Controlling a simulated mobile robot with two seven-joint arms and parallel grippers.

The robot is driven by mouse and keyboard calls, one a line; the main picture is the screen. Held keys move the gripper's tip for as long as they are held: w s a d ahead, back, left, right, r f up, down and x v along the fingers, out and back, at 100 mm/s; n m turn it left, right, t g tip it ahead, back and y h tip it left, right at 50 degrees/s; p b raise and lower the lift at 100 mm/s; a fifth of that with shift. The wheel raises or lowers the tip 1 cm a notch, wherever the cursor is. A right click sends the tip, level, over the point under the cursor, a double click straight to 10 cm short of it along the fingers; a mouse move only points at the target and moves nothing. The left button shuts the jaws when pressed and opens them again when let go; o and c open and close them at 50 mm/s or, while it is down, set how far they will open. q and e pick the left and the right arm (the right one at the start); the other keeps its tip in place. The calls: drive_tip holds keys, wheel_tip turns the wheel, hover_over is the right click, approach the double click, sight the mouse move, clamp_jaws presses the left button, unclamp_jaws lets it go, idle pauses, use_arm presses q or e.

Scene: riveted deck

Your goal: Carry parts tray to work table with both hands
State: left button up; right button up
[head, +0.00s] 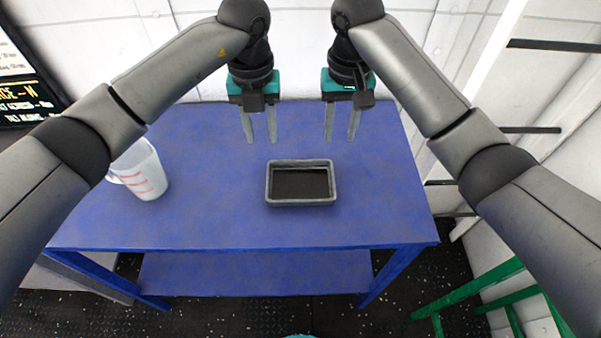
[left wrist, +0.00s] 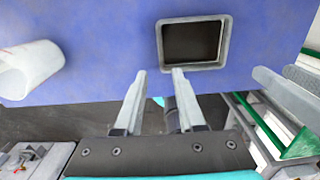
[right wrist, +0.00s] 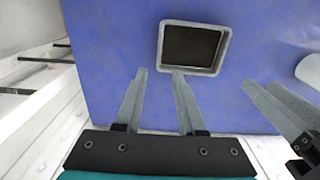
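The parts tray (head: 300,202) is a grey rectangular tray with a dark inside, lying flat on the blue work table (head: 220,225). It looks empty. My left gripper (head: 262,141) is open and empty above the table, behind and to the left of the tray. My right gripper (head: 341,139) is open and empty, behind and to the right of it. Neither gripper touches the tray. The tray also shows beyond the fingertips in the left wrist view (left wrist: 193,67) and in the right wrist view (right wrist: 190,71).
A white measuring jug (head: 138,170) with red marks stands at the table's left. A green frame (head: 470,290) stands on the dark floor at the lower right. A white wall is close behind the table. The tabletop around the tray is clear.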

sight(332, 180)
use_arm(q)
drive_tip(key=shift+s+r, duration=0.1)
drive_tip(key=shift+s, duration=0.1)
use_arm(e)
drive_tip(key=shift+s+r, duration=0.1)
drive_tip(key=shift+s, duration=0.15)
